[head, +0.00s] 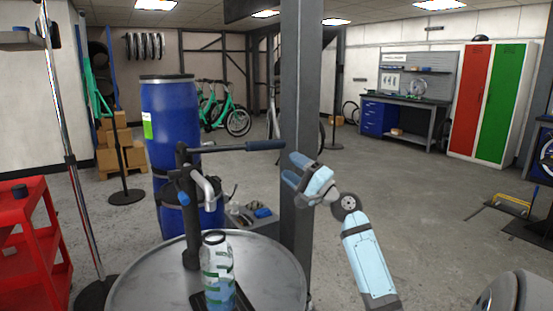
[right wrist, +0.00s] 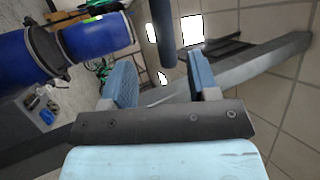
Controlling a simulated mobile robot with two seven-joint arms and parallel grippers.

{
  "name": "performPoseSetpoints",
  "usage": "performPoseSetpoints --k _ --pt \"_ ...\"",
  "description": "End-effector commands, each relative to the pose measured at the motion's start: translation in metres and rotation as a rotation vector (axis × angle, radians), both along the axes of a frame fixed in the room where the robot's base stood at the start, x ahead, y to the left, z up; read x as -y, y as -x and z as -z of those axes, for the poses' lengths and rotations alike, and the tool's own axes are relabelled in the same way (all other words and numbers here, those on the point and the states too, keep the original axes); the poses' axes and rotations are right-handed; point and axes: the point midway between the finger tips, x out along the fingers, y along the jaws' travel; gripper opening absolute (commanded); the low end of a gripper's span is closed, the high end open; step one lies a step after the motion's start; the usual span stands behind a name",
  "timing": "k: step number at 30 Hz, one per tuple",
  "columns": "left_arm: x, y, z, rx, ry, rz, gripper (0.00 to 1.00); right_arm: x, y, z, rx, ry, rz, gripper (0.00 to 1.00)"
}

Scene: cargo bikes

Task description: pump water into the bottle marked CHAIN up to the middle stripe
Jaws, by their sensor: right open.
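A clear bottle (head: 217,272) with a dark neck ring and green and white markings stands upright on a dark base on the round metal top (head: 140,290). Its lettering and water level are not readable. A dark hand pump (head: 187,215) stands behind it, its pale curved spout (head: 209,187) above and near the bottle's mouth. The pump's lever (head: 245,147) reaches right, ending in a blue-grey grip. My right gripper (head: 294,170) is open and empty, just below and right of the grip. In the right wrist view, the lever (right wrist: 163,35) shows ahead between the fingers (right wrist: 160,80). My left gripper is out of view.
A grey post (head: 296,80) stands close behind my right gripper. Blue barrels (head: 170,115) stand behind the pump, and a small tray of parts (head: 252,213) is beside them. A red cart (head: 35,235) is at left. The floor at right is mostly clear.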

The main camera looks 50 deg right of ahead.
Motion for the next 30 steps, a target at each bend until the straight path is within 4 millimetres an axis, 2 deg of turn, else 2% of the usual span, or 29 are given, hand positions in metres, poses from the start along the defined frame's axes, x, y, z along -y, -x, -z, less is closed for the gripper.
performPoseSetpoints --k 3,9,30 --pt "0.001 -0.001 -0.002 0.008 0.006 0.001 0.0 0.002 0.017 0.01 0.0 -0.002 0.0 0.55" --pt "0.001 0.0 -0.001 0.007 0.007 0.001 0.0 0.004 0.031 0.014 0.001 0.0 0.0 0.55" --pt "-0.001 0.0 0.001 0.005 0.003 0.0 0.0 0.004 0.031 0.015 0.001 -0.001 -0.001 0.55"
